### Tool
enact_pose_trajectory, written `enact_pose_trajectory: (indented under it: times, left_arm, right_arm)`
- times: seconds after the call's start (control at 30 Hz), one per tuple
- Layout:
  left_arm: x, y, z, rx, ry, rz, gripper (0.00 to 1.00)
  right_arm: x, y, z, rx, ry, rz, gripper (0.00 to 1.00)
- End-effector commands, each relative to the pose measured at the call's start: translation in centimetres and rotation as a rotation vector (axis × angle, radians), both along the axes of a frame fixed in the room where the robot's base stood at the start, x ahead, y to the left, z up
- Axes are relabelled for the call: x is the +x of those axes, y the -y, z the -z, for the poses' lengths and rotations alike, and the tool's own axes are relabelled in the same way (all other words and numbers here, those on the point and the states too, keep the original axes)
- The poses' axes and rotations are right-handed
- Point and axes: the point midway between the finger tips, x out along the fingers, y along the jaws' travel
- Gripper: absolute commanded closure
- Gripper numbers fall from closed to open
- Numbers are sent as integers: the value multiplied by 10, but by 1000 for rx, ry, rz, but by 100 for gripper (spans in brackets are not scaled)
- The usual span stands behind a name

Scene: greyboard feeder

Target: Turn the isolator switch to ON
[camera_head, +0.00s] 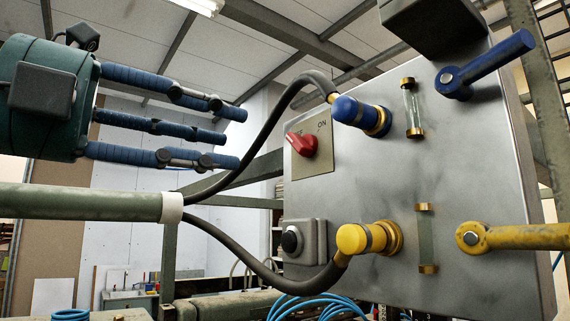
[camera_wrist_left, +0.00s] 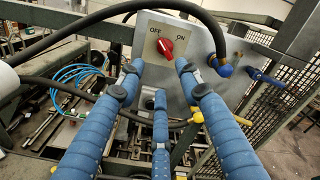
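The isolator switch is a red knob (camera_head: 303,143) on a light plate (camera_head: 314,160) at the left of a grey metal panel. Its narrow end points up and left, away from the ON label. In the left wrist view the knob (camera_wrist_left: 165,46) sits below the OFF and ON labels. My left gripper (camera_head: 230,137) has blue fingers spread open and pointing at the panel. Its fingertips are apart from the knob, to its left in the head view. In the left wrist view the open fingers (camera_wrist_left: 160,75) end below the knob, with nothing between them. My right gripper is out of view.
A blue connector (camera_head: 350,111) and a yellow connector (camera_head: 360,239) carry black hoses that loop left of the panel. A dark push button (camera_head: 291,241) sits below the switch. Blue (camera_head: 484,65) and yellow levers (camera_head: 510,237) stick out at right. Space between fingertips and knob looks clear.

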Motion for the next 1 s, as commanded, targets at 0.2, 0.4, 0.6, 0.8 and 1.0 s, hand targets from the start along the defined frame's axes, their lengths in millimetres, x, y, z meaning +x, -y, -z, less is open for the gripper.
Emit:
enact_pose_trajectory:
  times: [0.2,0.4,0.6,0.8,1.0]
  left_arm:
    - [22,32,-4,2,-2,4,65]
    - [43,61,-4,2,-2,4,65]
    - [56,78,-2,1,-1,3,65]
    - [59,82,-1,0,1,2,65]
    - [59,82,-1,1,1,1,73]
  right_arm:
    - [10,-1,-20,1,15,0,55]
    - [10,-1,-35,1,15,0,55]
    - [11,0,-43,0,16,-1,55]
    - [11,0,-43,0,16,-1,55]
    - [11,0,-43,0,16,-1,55]
